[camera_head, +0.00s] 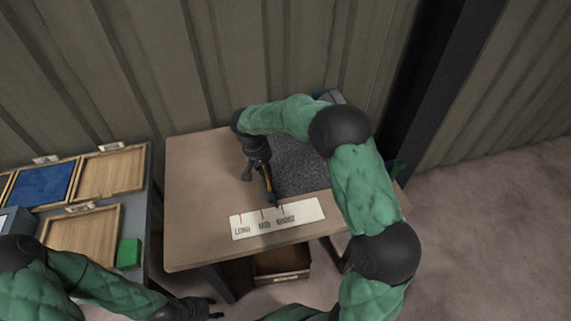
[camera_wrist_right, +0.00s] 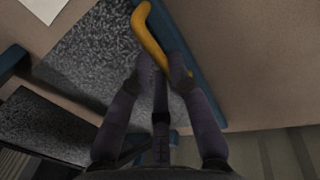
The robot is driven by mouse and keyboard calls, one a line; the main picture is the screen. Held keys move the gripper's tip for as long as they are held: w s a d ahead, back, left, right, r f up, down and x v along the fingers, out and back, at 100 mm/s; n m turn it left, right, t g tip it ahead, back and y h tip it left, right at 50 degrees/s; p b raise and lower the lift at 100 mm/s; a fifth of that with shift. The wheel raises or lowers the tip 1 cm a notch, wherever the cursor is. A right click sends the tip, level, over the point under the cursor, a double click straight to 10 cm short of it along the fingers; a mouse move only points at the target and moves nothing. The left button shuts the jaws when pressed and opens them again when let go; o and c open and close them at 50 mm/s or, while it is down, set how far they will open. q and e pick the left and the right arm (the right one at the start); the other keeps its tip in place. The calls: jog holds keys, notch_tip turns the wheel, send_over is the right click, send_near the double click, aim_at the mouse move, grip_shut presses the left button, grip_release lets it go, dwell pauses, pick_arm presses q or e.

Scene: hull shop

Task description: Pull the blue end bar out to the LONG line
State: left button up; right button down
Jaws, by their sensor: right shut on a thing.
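The blue end bar (camera_head: 270,188) stands at the left edge of a grey speckled surface (camera_head: 302,168) on the table. In the right wrist view the bar (camera_wrist_right: 187,52) runs along the speckled surface, with a yellow handle (camera_wrist_right: 152,34) on it. My right gripper (camera_wrist_right: 160,66) is shut on the yellow handle; in the head view this gripper (camera_head: 258,168) partly hides the bar. A white strip (camera_head: 306,211) reads LONG, MID and SHORT from left to right, with red lines. The bar's near end is close to the MID line, right of LONG. My left gripper (camera_head: 213,308) appears open and empty, low in the head view.
The brown table (camera_head: 195,190) is clear left of the bar. A side bench on the left carries wooden trays (camera_head: 80,237), a blue-lined tray (camera_head: 45,184) and a green block (camera_head: 129,252). A bin (camera_head: 283,264) sits below the table. A dark post (camera_head: 425,80) stands behind it.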

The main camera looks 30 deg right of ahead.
jog(key=w+a, duration=0.1)
jog(key=a, duration=0.3)
jog(key=w+a+p, duration=0.1)
jog(key=a, duration=0.3)
jog(key=w+a, duration=0.1)
jog(key=a, duration=0.3)
jog(key=shift+a, duration=0.1)
jog(key=c, duration=1.1)
grip_release()
jog(key=shift+c, duration=0.2)
notch_tip(320, 180, up, 12)
jog(key=a, duration=0.2)
jog(key=shift+w, duration=0.3)
jog(key=shift+a+p, duration=0.1)
jog(key=shift+p, duration=0.25)
